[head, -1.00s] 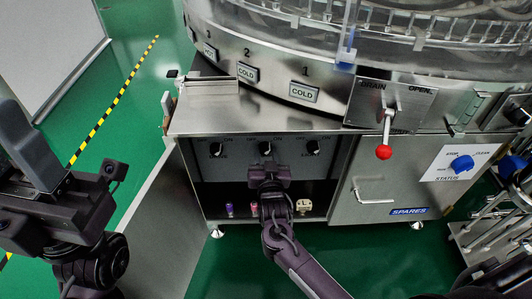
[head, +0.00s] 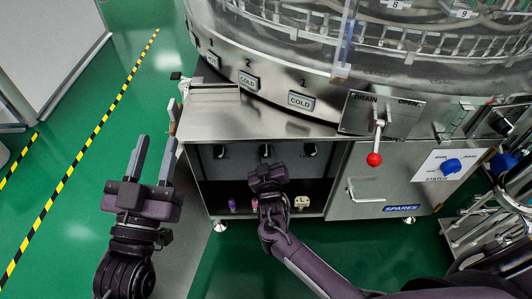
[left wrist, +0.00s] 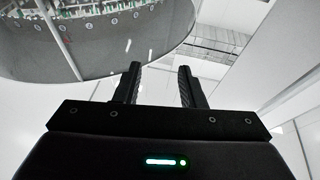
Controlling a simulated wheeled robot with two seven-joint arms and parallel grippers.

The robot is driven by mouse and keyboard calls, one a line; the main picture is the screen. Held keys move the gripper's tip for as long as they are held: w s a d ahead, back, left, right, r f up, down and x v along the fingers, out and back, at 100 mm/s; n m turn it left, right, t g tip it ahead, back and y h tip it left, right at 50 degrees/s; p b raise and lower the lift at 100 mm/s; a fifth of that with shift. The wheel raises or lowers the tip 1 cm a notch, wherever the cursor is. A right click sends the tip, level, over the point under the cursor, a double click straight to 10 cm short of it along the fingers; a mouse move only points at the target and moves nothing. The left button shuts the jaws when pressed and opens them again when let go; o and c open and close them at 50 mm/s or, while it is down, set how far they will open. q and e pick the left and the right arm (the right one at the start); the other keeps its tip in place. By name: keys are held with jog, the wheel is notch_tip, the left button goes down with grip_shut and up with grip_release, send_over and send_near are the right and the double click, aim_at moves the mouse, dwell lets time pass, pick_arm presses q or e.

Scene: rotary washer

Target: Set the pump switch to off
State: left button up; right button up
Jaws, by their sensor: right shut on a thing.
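A recessed grey panel (head: 240,167) on the washer's front holds three black rotary switches: left (head: 218,151), middle (head: 265,150) and right (head: 310,149). Their labels are too small to read now, so I cannot tell by label which is the pump switch. My right gripper (head: 266,165) is at the middle switch, shut on it; its body hides the fingertips and the contact. The middle switch's exact setting is unclear. My left gripper (head: 154,158) is open and empty, raised left of the washer; its spread fingers also show in the left wrist view (left wrist: 159,75).
A red-tipped drain lever (head: 375,158) and a blue status knob (head: 451,166) are on the right. An open cabinet door (head: 188,195) is at left. Small items, including a cream plug (head: 301,202), stand on the shelf below the switches.

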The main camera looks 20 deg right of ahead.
pick_arm(q)
notch_tip(320, 180, down, 14)
jog(key=s+g+y+p, duration=0.2)
jog(key=g+y, duration=0.1)
jog(key=g, duration=0.4)
pick_arm(e)
jog(key=shift+a+r+n, duration=0.1)
jog(key=shift+n, duration=1)
jog(key=shift+n+p, duration=0.3)
jog(key=shift+n, duration=0.3)
jog(key=shift+n+g+p, duration=0.3)
jog(key=shift+n+p, duration=0.25)
jog(key=shift+n, duration=0.45)
jog(key=shift+n+p, duration=0.4)
jog(key=shift+n, duration=0.3)
pick_arm(q)
jog(key=s+a+f+g+y+p, duration=0.1)
jog(key=s+a+f+g+y, duration=0.2)
jog(key=s+f+g, duration=0.5)
jog(key=shift+s+a+f+g+y, duration=0.35)
jog(key=shift+s+a+f, duration=0.6)
jog(key=shift+f, duration=1)
pick_arm(e)
jog(key=shift+n+h, duration=0.4)
jog(key=shift+n, duration=1.4)
pick_arm(q)
jog(key=shift+s+d, duration=0.1)
jog(key=shift+s, duration=0.15)
pick_arm(e)
jog(key=o, duration=1)
